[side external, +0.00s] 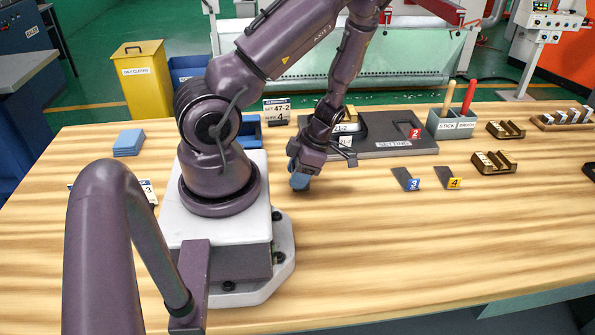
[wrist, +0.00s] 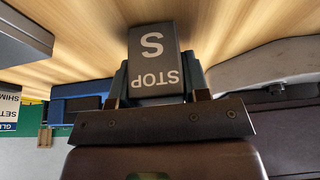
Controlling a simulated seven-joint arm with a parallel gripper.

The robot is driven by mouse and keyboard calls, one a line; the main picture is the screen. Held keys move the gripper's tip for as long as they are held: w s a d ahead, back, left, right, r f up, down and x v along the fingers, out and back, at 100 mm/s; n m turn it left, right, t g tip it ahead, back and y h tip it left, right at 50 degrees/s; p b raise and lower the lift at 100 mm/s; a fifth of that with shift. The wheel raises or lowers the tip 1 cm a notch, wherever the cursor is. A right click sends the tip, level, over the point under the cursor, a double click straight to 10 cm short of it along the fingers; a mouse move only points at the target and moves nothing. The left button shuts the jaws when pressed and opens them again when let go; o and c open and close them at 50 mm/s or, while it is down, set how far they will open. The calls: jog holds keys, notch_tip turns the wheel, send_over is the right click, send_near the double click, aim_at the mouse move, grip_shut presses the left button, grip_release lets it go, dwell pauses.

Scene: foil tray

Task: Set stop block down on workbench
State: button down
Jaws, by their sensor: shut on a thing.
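In the side view my gripper (side external: 300,181) points down, low over the workbench (side external: 370,265), just right of my base. The block cannot be made out there. The workbench is a light, striped wooden top. I cannot tell whether the block touches it.
Behind my gripper lies a dark setting plate (side external: 400,147). Dark tags marked 3 (side external: 404,179) and 4 (side external: 447,178) lie to the right. A grey stick holder (side external: 451,126) stands at the back right. The front right of the bench is clear.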

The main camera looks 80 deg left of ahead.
aim_at(293, 166)
jog(key=c, duration=0.8)
grip_release()
jog(key=shift+c, duration=0.2)
jog(key=shift+r, duration=0.15)
jog(key=shift+r, duration=2.15)
jog(key=o, duration=0.6)
jog(key=shift+c, duration=0.2)
jog(key=shift+r, duration=0.1)
jog(key=shift+r, duration=1.9)
